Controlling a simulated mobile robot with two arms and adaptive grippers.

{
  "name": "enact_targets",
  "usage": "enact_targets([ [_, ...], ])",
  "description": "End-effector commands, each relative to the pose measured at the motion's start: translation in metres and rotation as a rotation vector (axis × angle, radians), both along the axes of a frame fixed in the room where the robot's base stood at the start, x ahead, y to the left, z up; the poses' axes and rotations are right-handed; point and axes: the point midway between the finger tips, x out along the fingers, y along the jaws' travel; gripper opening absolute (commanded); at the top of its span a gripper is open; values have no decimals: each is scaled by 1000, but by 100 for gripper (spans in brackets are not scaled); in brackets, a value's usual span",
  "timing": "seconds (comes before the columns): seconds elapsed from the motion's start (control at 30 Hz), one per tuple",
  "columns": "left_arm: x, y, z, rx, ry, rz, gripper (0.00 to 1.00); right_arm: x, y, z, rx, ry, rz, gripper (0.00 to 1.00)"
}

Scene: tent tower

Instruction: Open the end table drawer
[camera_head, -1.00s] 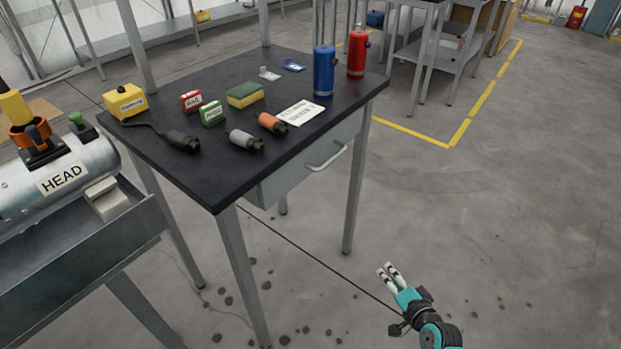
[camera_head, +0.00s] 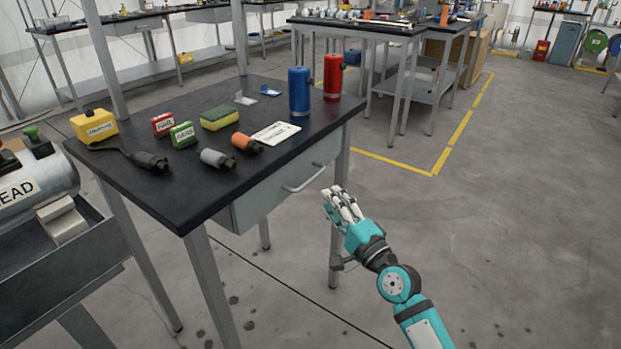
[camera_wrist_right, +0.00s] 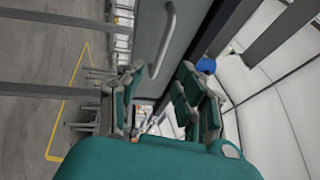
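The end table (camera_head: 165,205) has a black top and grey metal legs. Its grey drawer (camera_head: 262,200) sits under the top and looks shut. The pale bar handle (camera_head: 305,178) is on the drawer front. My right gripper (camera_head: 341,203) is just right of the handle, in front of the table, and does not touch it. In the right wrist view the gripper (camera_wrist_right: 158,95) has its fingers apart with nothing between them. The handle (camera_wrist_right: 167,40) shows there beyond the fingertips, on the drawer front. My left gripper is out of view.
On the table top stand a blue bottle (camera_head: 299,92), a red bottle (camera_head: 333,78), a sponge (camera_head: 219,118) and several small items. A metal cart with a cylinder (camera_head: 35,190) stands at the left. The floor (camera_head: 500,230) to the right is clear.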

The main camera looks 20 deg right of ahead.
Motion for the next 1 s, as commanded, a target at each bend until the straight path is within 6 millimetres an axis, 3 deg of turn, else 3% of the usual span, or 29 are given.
enact_targets([
  [0.2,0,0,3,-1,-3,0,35,46,12,8,1,-2,0,34],
  [0.4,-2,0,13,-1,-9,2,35,74,20,12,0,0,0,34],
  [0.6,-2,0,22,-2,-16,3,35,85,23,15,0,0,0,34],
  [0.87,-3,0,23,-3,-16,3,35,86,23,15,-1,1,0,34],
  [1.0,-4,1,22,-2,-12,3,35,85,23,15,-1,1,0,16],
])
